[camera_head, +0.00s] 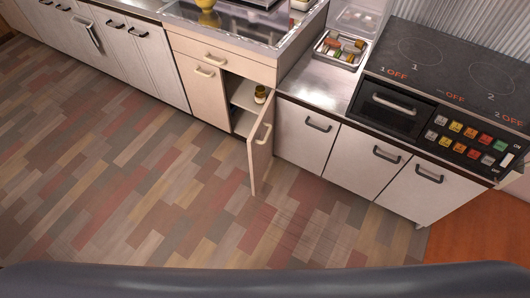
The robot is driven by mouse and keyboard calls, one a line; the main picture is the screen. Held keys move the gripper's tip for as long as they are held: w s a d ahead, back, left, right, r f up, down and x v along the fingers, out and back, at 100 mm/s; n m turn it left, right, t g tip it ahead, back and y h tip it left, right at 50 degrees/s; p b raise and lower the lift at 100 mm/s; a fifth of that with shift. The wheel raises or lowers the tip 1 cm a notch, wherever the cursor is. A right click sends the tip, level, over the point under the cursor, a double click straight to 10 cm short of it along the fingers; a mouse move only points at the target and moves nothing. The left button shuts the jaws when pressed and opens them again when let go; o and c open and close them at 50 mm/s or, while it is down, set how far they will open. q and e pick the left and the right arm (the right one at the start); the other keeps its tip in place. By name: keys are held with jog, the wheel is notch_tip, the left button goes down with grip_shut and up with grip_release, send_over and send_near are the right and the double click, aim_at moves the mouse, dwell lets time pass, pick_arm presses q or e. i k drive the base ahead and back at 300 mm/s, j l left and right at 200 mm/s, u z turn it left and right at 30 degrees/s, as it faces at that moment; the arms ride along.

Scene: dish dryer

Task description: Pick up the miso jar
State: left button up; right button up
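A small jar (260,95) with a dark yellowish body stands inside the open lower cabinet, on its shelf (243,98). It is small in view, so I cannot read a label; it may be the miso jar. The cabinet door (260,155) stands open, swung outward on the right side of the opening. Neither of my grippers shows in the head view.
A counter with drawers (208,57) is above the open cabinet. A tray of small items (341,48) and a stove (440,70) are to the right. The wooden floor (130,180) in front is clear.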

aim_at(260, 99)
jog(key=i+j+z, duration=0.7)
jog(key=i+l, duration=0.05)
jog(key=l, duration=0.05)
